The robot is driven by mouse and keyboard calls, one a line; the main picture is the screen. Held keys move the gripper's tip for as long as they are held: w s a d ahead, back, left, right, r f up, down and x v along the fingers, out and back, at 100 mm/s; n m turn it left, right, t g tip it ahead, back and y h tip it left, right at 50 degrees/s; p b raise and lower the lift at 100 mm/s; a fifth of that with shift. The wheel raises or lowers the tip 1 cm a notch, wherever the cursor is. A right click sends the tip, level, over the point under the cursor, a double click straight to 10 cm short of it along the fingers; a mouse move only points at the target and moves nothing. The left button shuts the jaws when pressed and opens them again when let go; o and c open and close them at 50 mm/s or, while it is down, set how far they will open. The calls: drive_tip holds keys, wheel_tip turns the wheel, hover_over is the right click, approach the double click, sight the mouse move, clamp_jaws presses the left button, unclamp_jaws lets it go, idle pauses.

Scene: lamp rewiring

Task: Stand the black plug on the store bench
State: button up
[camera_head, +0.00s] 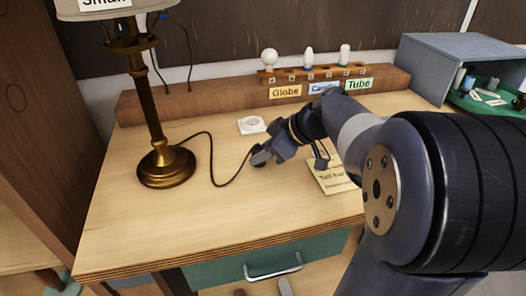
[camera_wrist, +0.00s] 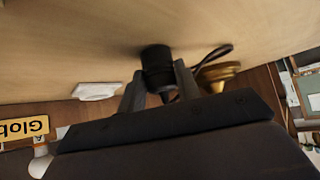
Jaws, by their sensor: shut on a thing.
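The black plug (camera_wrist: 156,60) sits between the two fingers of my gripper (camera_wrist: 158,78) in the wrist view. In the head view my gripper (camera_head: 264,152) is low over the middle of the wooden bench (camera_head: 215,225), with the plug mostly hidden by the fingers. The plug's end is close to the bench top; I cannot tell if it touches. A black cable (camera_head: 211,160) runs from the plug to the brass lamp (camera_head: 165,165) standing at the bench's left. The cable also shows in the wrist view (camera_wrist: 213,54).
A white socket (camera_head: 252,125) lies just behind my gripper. A paper note (camera_head: 334,178) is to its right, partly behind my arm. A wooden rack (camera_head: 315,72) with several bulbs stands at the back above Globe, Candle and Tube labels. The bench's front is clear above a green drawer (camera_head: 270,268).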

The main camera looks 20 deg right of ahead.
drive_tip(key=shift+f, duration=0.2)
drive_tip(key=o, duration=1.1)
drive_tip(key=shift+c, duration=0.2)
drive_tip(key=shift+r, duration=0.15)
drive_tip(key=v, duration=1)
drive_tip(key=shift+s+d+r+p, duration=0.2)
drive_tip(key=shift+d+p, duration=0.05)
drive_tip(key=shift+p, duration=0.1)
drive_tip(key=b+x, duration=0.1)
drive_tip(key=x, duration=1)
drive_tip(key=shift+r+p, duration=0.35)
drive_tip(key=shift+p, duration=0.05)
